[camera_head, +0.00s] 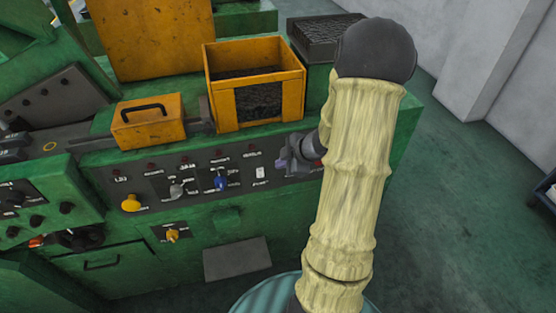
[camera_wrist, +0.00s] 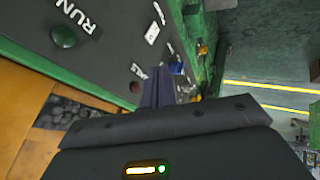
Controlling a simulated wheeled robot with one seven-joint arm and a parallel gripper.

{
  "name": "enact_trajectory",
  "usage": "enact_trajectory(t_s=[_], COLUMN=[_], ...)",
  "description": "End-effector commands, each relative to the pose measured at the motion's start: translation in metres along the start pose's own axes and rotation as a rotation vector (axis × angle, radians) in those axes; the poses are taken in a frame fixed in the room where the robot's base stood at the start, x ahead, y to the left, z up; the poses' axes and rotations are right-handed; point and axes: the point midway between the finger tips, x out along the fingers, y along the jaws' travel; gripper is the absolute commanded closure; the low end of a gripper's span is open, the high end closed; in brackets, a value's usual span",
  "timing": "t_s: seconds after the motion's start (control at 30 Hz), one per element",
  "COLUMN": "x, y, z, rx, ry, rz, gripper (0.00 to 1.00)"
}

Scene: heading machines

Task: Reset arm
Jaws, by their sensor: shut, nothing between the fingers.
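My arm, in a pale yellow sleeve, reaches up and bends over at a dark joint in the head view. My gripper (camera_head: 284,164) is in front of the right end of the dark control panel (camera_head: 140,184), just right of a white switch (camera_head: 261,173). In the wrist view its narrow purple-grey fingers (camera_wrist: 158,88) lie together, with nothing between them. The panel fills the upper left there, with a green button (camera_wrist: 62,37) beside the word RUN. Whether the fingertips touch the panel I cannot tell. In the head view my arm hides the panel's far right end.
An orange bin (camera_head: 219,104) with dark contents stands on the green machine (camera_head: 205,224) above the panel. An orange box with a handle (camera_head: 150,128) is left of it. A blue knob (camera_head: 221,181) and yellow knobs stick out. Open green floor (camera_head: 455,220) lies to the right.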

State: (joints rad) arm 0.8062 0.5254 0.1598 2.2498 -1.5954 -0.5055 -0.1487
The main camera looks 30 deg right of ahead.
Motion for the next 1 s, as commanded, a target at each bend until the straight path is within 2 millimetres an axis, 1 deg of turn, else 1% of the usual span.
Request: enact_trajectory(t_s=[0.23,0.33,0.47,0.57,0.67,0.77,0.87,0.97,1.0], x=[0.0,0.0,0.0,-0.003,-0.009,-0.018,-0.027,-0.037,-0.041], y=[0.0,0.002,0.006,0.007,0.004,-0.004,-0.018,-0.037,-0.046], z=[0.0,-0.004,-0.02,-0.034,-0.049,-0.062,-0.076,-0.091,-0.098], rx=[0.001,0.013,0.066,0.149,0.251,0.363,0.48,0.601,0.65], ry=[-0.001,-0.015,-0.067,-0.132,-0.201,-0.264,-0.318,-0.365,-0.382], rz=[0.001,0.008,0.035,0.068,0.101,0.126,0.14,0.142,0.139], gripper=[1.0,1.0,1.0,1.0,1.0,1.0,1.0,1.0,1.0])
